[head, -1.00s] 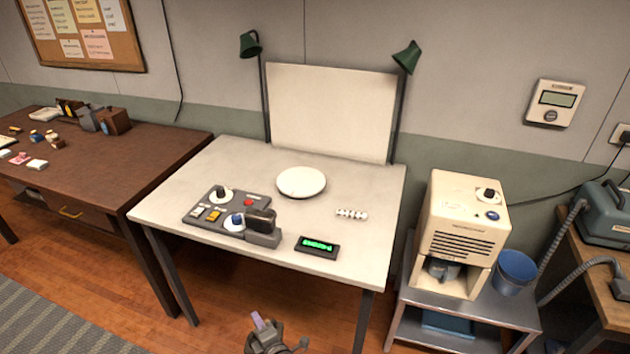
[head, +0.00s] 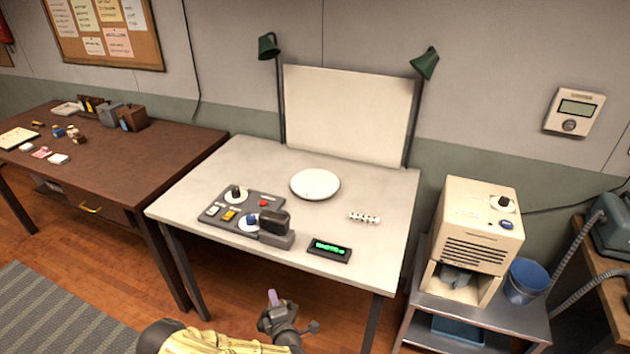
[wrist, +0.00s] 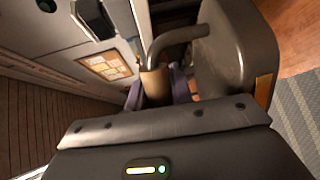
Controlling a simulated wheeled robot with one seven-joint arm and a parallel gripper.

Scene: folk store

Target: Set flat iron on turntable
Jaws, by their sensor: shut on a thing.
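The turntable (head: 315,184) is a white round disc on the pale table, in front of a white backdrop panel. Its top is empty. The flat iron (wrist: 240,45) is dark grey metal with a curved handle and fills the upper right of the wrist view. My gripper (wrist: 157,88) has purple fingers, shut on the tan grip of the iron's handle. In the head view my gripper (head: 274,299) is low, in front of the table's front edge and apart from the turntable. The iron is hard to make out there.
A grey control panel (head: 225,212), a dark block on a grey base (head: 275,226), a green-lit display (head: 329,250) and a small white strip (head: 364,218) lie on the table (head: 380,255). Two green lamps flank the backdrop (head: 345,112). A cream machine (head: 475,225) stands right.

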